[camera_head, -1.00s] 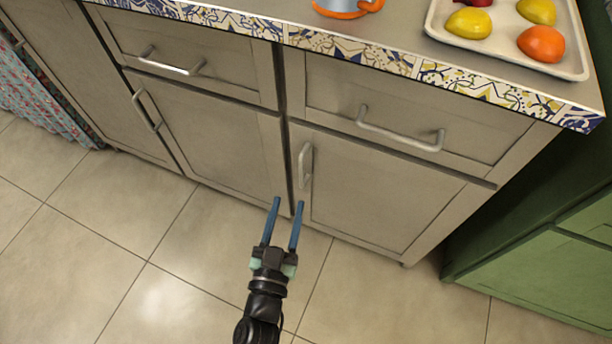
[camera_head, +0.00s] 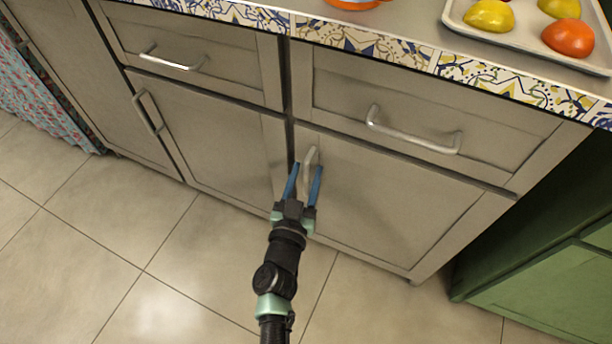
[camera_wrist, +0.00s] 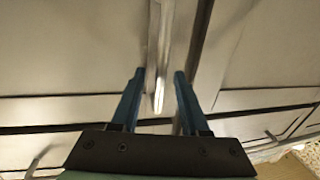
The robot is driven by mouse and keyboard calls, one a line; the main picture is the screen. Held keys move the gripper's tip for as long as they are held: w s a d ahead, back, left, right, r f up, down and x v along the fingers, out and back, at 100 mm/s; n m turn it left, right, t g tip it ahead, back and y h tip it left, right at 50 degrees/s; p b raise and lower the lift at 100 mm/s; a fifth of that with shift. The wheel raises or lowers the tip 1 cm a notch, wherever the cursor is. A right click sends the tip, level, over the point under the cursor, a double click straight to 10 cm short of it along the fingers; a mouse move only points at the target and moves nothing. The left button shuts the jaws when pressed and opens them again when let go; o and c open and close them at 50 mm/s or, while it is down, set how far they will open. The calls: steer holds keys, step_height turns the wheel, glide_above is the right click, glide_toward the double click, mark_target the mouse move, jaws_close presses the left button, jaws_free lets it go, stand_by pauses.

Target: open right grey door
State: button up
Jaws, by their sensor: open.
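The right grey door (camera_head: 385,205) is shut, under a drawer at the right end of the cabinet. Its upright metal handle (camera_head: 309,160) is near the door's left edge. My gripper (camera_head: 306,168) is open, with its two blue fingers pointing at the handle, one on each side of it in the head view. In the wrist view the handle (camera_wrist: 159,60) comes down between the fingertips of my gripper (camera_wrist: 160,74), with a gap on both sides. I cannot tell how deep the handle sits between the fingers.
The left grey door (camera_head: 215,140) is shut beside it. A drawer handle (camera_head: 412,135) juts out above the right door. A green cabinet (camera_head: 545,260) stands at the right. A tray (camera_head: 530,45) with fruit is on the counter. The tiled floor (camera_head: 170,280) is clear.

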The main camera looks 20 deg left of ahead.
steer(key=shift+w, duration=0.15)
jaws_close()
stand_by(1.4)
